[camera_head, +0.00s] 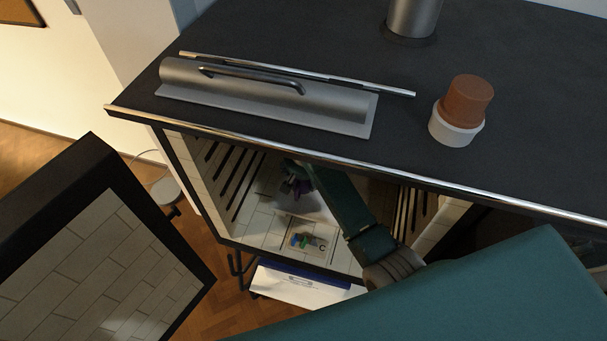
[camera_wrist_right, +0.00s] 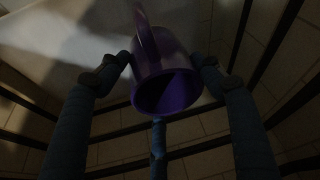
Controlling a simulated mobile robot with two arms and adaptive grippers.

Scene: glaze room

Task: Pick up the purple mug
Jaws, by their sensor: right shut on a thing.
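The purple mug (camera_wrist_right: 168,85) shows in the right wrist view between the fingers of my right gripper (camera_wrist_right: 165,78), which is shut on it. The mug's open mouth faces the camera and its handle points up in the picture. In the head view my right arm reaches into the open kiln-like cabinet, and the right gripper (camera_head: 291,180) is small and dark there. A bit of purple from the mug (camera_head: 302,188) shows beside it; most of the mug is hidden. My left gripper is not in view.
The cabinet has brick-lined walls with slots, and a dark top edge with a metal strip (camera_head: 330,160) above my arm. Its brick-lined door (camera_head: 100,275) stands open at left. A brown and white pot (camera_head: 460,115) stands on top. A labelled card (camera_head: 308,242) lies inside.

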